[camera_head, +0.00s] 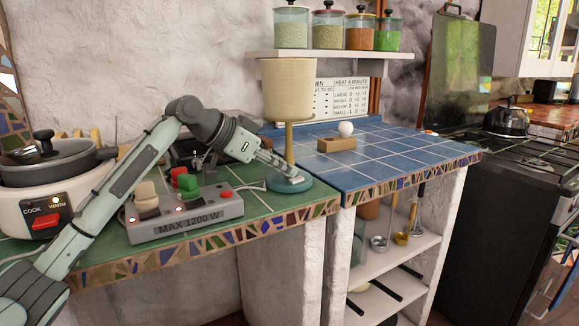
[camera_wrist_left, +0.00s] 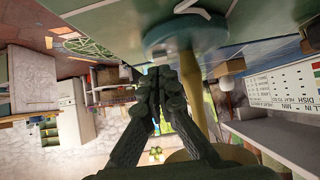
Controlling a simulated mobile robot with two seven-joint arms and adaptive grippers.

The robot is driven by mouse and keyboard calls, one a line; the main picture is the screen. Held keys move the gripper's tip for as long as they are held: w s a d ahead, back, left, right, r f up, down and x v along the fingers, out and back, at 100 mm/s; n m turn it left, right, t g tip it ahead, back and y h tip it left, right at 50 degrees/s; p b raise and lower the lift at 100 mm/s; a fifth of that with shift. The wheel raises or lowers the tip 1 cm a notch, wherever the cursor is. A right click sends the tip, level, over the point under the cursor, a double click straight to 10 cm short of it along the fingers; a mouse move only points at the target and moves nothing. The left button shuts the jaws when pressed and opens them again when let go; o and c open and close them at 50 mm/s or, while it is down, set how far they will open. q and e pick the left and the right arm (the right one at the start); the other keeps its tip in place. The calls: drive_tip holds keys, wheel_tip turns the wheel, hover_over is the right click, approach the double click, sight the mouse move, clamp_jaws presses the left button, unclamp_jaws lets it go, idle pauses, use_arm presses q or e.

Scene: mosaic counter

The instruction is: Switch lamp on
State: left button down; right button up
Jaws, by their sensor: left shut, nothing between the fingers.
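The lamp has a beige shade (camera_head: 289,92), a brass-coloured stem and a round teal base (camera_head: 284,187). It stands at the right end of the green-tiled counter, and I see no glow in its shade. My left gripper (camera_head: 297,179) is shut and empty, reaching in from the left with its fingertips just over the base, beside the stem. In the left wrist view the fingertips (camera_wrist_left: 157,72) are close to the base (camera_wrist_left: 183,33) and the stem (camera_wrist_left: 193,82). I cannot tell whether they touch the base. My right gripper is not in view.
A grey power strip (camera_head: 187,215) marked MAX 1200 W, with plugs and red lights, lies left of the lamp. A cooker (camera_head: 42,205) stands farther left. A small wooden block (camera_head: 337,145) with a white ball sits on the blue tiles, which are otherwise mostly clear.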

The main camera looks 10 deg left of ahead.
use_arm(q)
drive_tip(key=shift+w+a+r, duration=0.15)
drive_tip(key=shift+r, duration=0.15)
drive_tip(key=shift+s+a+r, duration=0.15)
drive_tip(key=shift+s+r, duration=0.05)
drive_tip(key=v, duration=0.7)
drive_tip(key=shift+r, duration=0.15)
drive_tip(key=shift+s+a, duration=0.15)
